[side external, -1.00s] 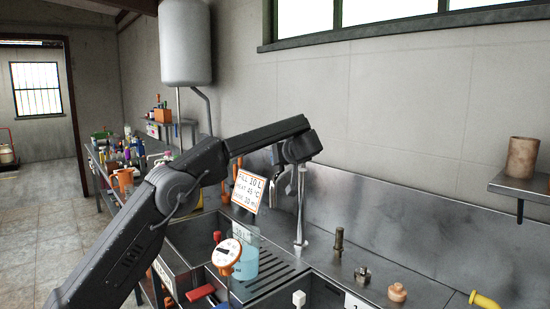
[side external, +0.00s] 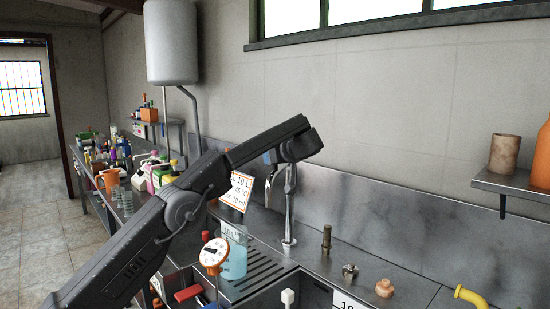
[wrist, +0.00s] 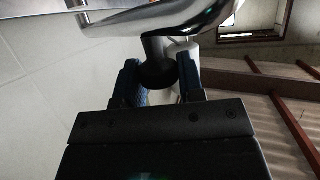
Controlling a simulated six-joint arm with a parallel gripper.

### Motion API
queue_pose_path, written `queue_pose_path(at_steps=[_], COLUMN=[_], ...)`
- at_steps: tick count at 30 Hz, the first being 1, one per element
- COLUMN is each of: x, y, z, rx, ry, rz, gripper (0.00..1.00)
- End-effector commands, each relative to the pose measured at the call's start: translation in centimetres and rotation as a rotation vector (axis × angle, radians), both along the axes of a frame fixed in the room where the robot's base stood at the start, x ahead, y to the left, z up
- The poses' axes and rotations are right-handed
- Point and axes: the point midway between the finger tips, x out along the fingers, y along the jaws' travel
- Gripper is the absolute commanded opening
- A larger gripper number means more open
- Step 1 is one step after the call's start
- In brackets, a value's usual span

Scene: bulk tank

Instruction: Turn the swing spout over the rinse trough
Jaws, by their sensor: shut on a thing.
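The chrome swing spout stands on a thin upright post (side external: 290,212) at the back of the steel counter. Its curved outlet (side external: 268,190) hangs down to the left of the post, above the draining board. In the wrist view the chrome tube (wrist: 160,25) fills the top of the picture. My gripper (wrist: 158,80) is shut on a dark rounded knob below the tube. In the side view my gripper (side external: 287,152) is at the top of the post; its fingers are hard to make out. A dark basin (side external: 312,288) shows at the front right; I cannot tell whether it is the rinse trough.
A jug of blue liquid (side external: 235,255) and an orange-rimmed dial (side external: 212,254) stand by the ribbed draining board (side external: 262,275). Valve fittings (side external: 327,240) and a yellow pipe (side external: 470,296) line the right side. A shelf (side external: 515,186) juts from the wall.

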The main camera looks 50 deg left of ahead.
Motion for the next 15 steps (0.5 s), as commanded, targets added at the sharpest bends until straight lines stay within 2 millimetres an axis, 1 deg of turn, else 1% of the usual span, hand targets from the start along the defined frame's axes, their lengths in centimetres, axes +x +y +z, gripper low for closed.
queue_pose_path(at_steps=[1,7,15], x=[0.00,0.00,-0.03], y=[0.00,0.01,-0.15], z=[-0.15,-0.09,0.03], rx=[-0.002,-0.001,-0.001], ry=[0.004,0.003,0.001], rz=[0.001,0.000,-0.001], gripper=[0.38,0.57,0.57])
